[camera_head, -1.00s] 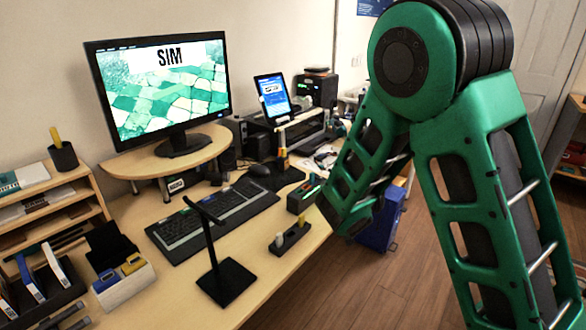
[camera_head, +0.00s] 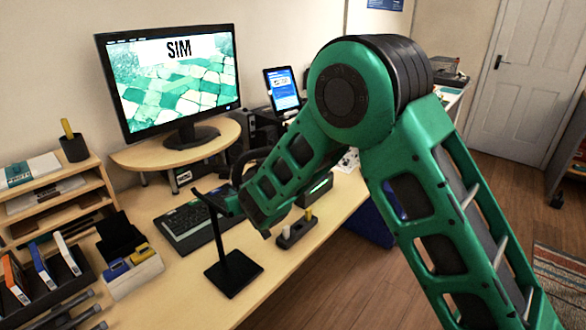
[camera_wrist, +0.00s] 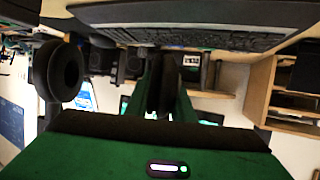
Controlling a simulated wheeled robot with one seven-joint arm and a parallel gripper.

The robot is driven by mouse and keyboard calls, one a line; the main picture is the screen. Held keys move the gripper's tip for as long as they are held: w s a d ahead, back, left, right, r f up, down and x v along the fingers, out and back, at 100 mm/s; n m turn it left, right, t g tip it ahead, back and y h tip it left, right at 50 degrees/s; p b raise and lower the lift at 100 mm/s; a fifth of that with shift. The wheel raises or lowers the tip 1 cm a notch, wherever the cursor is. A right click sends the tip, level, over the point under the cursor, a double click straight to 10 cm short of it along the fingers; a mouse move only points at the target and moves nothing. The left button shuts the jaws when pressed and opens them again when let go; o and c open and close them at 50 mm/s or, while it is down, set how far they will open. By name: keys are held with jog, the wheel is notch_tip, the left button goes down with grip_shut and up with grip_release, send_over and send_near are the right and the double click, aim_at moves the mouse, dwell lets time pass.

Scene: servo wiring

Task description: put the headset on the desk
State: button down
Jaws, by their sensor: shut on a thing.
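A black headset shows in the wrist view, with one round ear cup (camera_wrist: 62,72) at the left. My gripper (camera_wrist: 168,85) is shut on it, its fingers close together in the middle of that view. In the head view a dark curved part of the headset (camera_head: 243,160) shows behind my forearm; the rest is hidden. My gripper (camera_head: 228,203) is above the desk (camera_head: 190,290), beside the top of a black headset stand (camera_head: 232,272). I cannot tell whether the gripper touches the stand. The stand is upright.
A keyboard (camera_head: 180,230) lies behind the stand. A small dark holder (camera_head: 297,230) stands to its right, and a bin with blue and yellow items (camera_head: 130,270) to its left. A monitor (camera_head: 170,85) stands on a riser. Bare desk lies in front of the stand.

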notch_tip(320, 180, down, 10)
jog(key=shift+a+r, duration=0.1)
jog(key=shift+a, duration=0.05)
dwell(0.4)
jog(key=c, duration=1.5)
grip_release()
jog(key=shift+c, duration=0.2)
jog(key=v, duration=1.2)
